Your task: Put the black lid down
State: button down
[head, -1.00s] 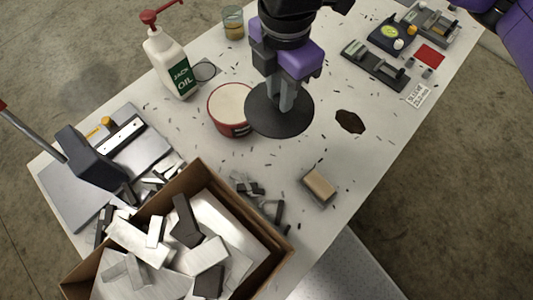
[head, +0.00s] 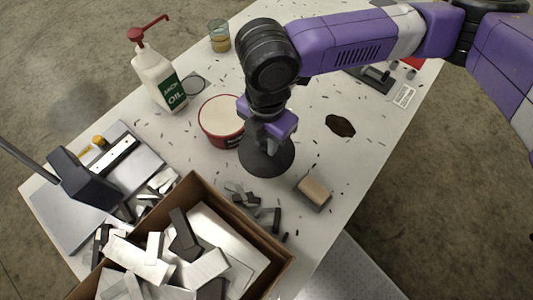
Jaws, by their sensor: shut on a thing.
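The black lid (head: 267,160) is a round dark disc in the middle of the head view, just right of and in front of the red tub (head: 222,122) with pale contents. My gripper (head: 267,138) points down over the lid and is shut on it near its middle. The lid looks close to the table top (head: 345,170); I cannot tell whether it touches it. My wrist hides part of the lid's far side and the gripper's fingertips.
A cardboard box (head: 262,235) of metal offcuts stands at the front. A sanding block (head: 313,190) and loose scraps (head: 243,194) lie near the lid. An oil bottle (head: 158,78), a glass (head: 219,38) and a dark stain (head: 340,125) are further off.

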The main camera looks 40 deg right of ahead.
aim_at(267, 157)
jog(key=shift+f, duration=3.9)
jog(key=shift+f, duration=0.1)
jog(key=c, duration=1.2)
grip_release()
jog(key=shift+c, duration=0.2)
notch_tip(267, 157, up, 12)
jog(key=shift+r, duration=0.15)
